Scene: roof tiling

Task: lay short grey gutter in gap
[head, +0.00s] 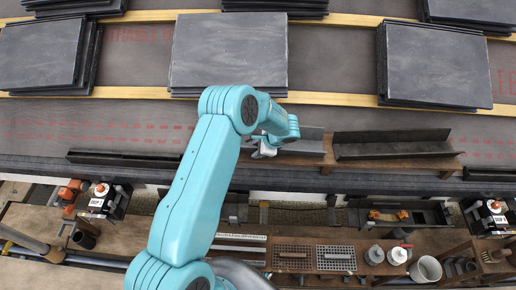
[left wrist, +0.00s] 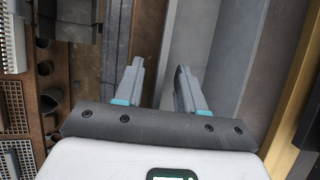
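A short light-grey gutter (head: 304,146) lies on a brown wooden plank on the lower roof, and its channel fills the middle of the left wrist view (left wrist: 194,45). My left gripper (head: 265,148) is at its left end. In the left wrist view the two fingers (left wrist: 160,75) are apart, with a thin gutter wall seeming to run between them; contact cannot be told. A longer dark gutter (head: 390,148) lies to the right on the same plank. Dark gutter runs lie along the eave at left (head: 125,158) and right (head: 490,174), with a gap between. My right gripper is not visible.
Slate stacks (head: 228,50) rest on wooden battens (head: 330,98) higher up. Below the eave a wooden bench holds perforated trays (head: 336,258), tins (head: 398,256) and a bucket (head: 426,269). Orange-topped tools (head: 100,190) stand at left. My teal arm covers part of the eave.

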